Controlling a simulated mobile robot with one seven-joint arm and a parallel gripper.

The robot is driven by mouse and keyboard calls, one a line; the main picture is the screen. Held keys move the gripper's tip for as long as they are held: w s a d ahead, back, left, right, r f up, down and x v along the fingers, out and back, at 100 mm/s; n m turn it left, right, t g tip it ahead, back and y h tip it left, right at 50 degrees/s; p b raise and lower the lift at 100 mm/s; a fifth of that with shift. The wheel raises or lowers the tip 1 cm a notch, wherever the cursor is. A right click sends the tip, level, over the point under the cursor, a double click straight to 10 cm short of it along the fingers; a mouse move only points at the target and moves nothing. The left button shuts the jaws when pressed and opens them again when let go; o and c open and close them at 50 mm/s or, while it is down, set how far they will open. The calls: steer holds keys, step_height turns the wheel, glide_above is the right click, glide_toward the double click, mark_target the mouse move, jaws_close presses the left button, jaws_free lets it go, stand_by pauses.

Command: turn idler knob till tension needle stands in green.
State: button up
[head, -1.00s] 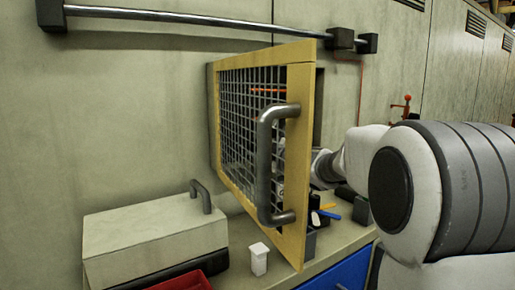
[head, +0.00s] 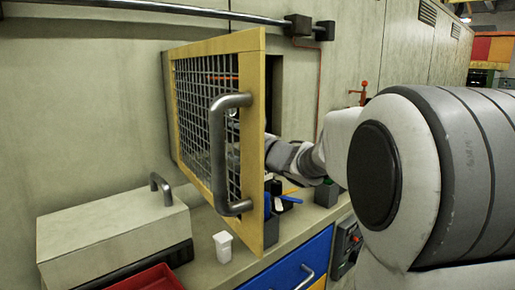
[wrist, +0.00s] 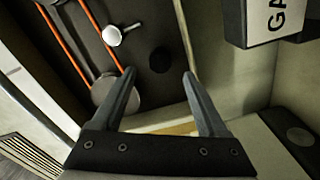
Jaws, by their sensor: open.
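My gripper (wrist: 158,78) is open and empty in the wrist view, its two fingertips pointing at a dark panel (wrist: 142,18). A black round part (wrist: 160,62) sits just beyond and between the tips. I cannot tell which of these is the idler knob. A dark box with a white label reading "GA" (wrist: 275,18) is at upper right. No needle or green band shows. In the head view my gripper is hidden behind the mesh door.
The yellow-framed mesh door (head: 252,150) stands open, with a grey handle (head: 217,150), close left of my arm. Orange lines (wrist: 70,50) cross the panel.

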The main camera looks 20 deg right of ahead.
steer(key=p+v, duration=0.1)
steer(key=v, duration=1)
steer(key=shift+s, duration=0.15)
steer(key=shift+d+f, duration=0.1)
